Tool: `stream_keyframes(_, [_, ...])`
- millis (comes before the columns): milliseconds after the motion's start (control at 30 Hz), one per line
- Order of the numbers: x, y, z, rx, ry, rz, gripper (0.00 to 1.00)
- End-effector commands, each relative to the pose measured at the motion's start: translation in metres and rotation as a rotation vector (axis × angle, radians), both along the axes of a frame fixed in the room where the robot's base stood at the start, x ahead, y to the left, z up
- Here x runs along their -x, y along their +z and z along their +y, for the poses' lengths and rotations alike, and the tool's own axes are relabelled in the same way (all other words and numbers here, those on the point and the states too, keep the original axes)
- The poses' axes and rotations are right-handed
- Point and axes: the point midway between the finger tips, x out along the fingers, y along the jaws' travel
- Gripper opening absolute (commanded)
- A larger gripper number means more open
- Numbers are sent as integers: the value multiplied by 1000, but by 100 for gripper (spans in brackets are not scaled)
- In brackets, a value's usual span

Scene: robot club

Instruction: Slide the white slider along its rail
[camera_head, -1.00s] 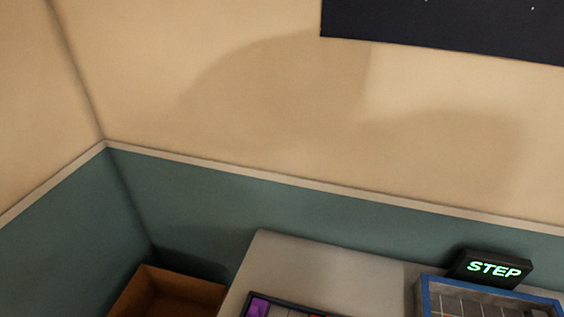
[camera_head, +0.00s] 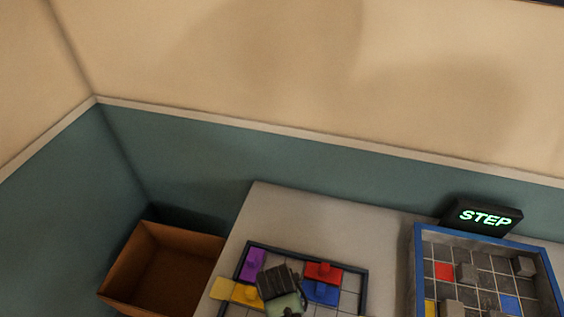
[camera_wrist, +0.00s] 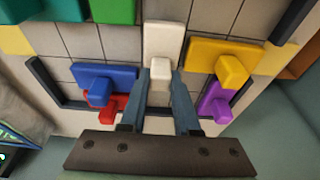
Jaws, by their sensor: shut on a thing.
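In the wrist view, my gripper (camera_wrist: 160,92) is shut on the white slider (camera_wrist: 162,40), with one blue-grey finger on each side of its knob. The white slider stands on a gridded board (camera_wrist: 122,44) with a dark rim. In the head view, my gripper (camera_head: 283,300) shows dark at the bottom edge over the board, whose dark rim (camera_head: 300,251) is visible. The white slider is hidden there behind my gripper.
In the wrist view, a blue piece (camera_wrist: 100,78) and a red piece (camera_wrist: 112,104) are left of my gripper; yellow (camera_wrist: 222,60) and purple (camera_wrist: 214,102) pieces are right. In the head view, a blue-rimmed tray (camera_head: 418,270), a STEP sign (camera_head: 484,217) and an open brown box (camera_head: 165,268) stand nearby.

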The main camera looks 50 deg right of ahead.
Motion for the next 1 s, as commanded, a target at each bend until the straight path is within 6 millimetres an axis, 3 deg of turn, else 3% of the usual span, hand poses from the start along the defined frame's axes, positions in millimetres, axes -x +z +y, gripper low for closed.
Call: stream_keyframes(1000, [-26,-1,-63,-1,0,0,0])
